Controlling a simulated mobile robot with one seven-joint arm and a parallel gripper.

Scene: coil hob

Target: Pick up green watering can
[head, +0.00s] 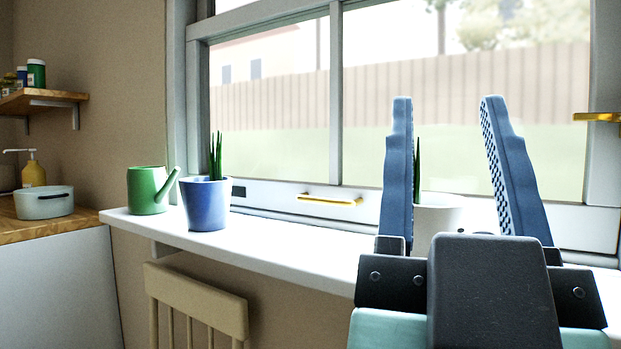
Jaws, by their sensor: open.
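A green watering can (147,190) stands upright at the left end of the white window sill (285,250). Its spout (167,185) points up and to the right, close to a blue plant pot, and the pot seems to overlap the area beside it. My gripper (443,105) is at the right of the head view, pointing up, with its two blue-grey fingers spread apart and nothing between them held. It is far to the right of the watering can and nearer to the camera.
The blue pot (205,205) with a spiky plant stands just right of the can. A white pot (437,215) is partly hidden behind my gripper. A wooden chair (196,298) stands below the sill. A counter at left holds a white pot (44,203) and a yellow soap bottle (33,172).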

